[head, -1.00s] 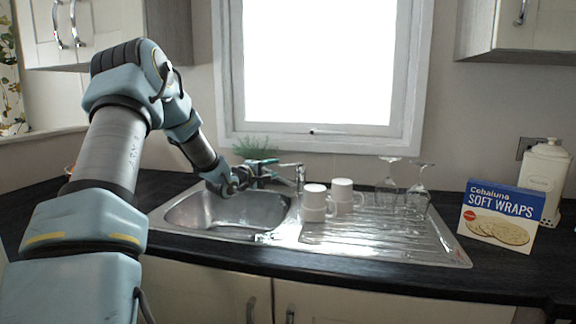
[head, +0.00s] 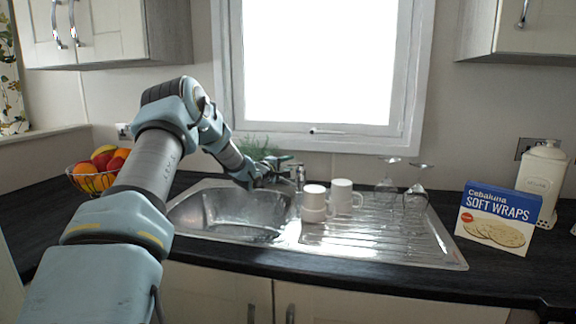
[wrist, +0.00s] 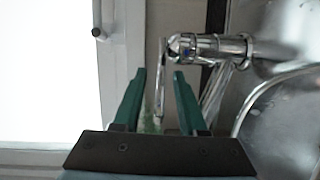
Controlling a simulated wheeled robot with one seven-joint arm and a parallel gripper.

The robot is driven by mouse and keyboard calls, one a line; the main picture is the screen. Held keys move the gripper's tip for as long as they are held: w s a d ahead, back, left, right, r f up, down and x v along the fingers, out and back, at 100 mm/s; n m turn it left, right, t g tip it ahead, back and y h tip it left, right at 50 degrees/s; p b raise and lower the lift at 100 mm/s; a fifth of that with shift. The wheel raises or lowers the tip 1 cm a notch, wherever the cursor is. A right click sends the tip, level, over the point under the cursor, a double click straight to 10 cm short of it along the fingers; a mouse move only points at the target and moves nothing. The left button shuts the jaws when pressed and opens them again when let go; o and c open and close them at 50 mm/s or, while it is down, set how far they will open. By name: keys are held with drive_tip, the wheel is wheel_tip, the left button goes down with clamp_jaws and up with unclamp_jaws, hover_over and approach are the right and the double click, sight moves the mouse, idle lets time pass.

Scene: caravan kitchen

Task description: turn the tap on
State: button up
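The chrome tap (head: 300,178) stands behind the sink, at the back of the steel unit. In the wrist view the tap (wrist: 212,46) lies just ahead and to the right of my gripper (wrist: 160,74). Its thin lever (wrist: 162,85) shows between the two green fingers, with space on both sides. My fingers are apart and hold nothing; I cannot tell whether either touches the lever. In the head view my gripper (head: 284,167) is beside the tap, partly hidden by my own wrist.
The sink bowl (head: 238,211) is below my forearm. White mugs (head: 315,200) and upturned glasses (head: 414,187) stand on the drainer (head: 375,240), right of the tap. A plant (head: 255,146) and the window (head: 315,65) are behind. A fruit bowl (head: 92,182) sits at left.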

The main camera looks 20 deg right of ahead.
clamp_jaws()
idle(1.2)
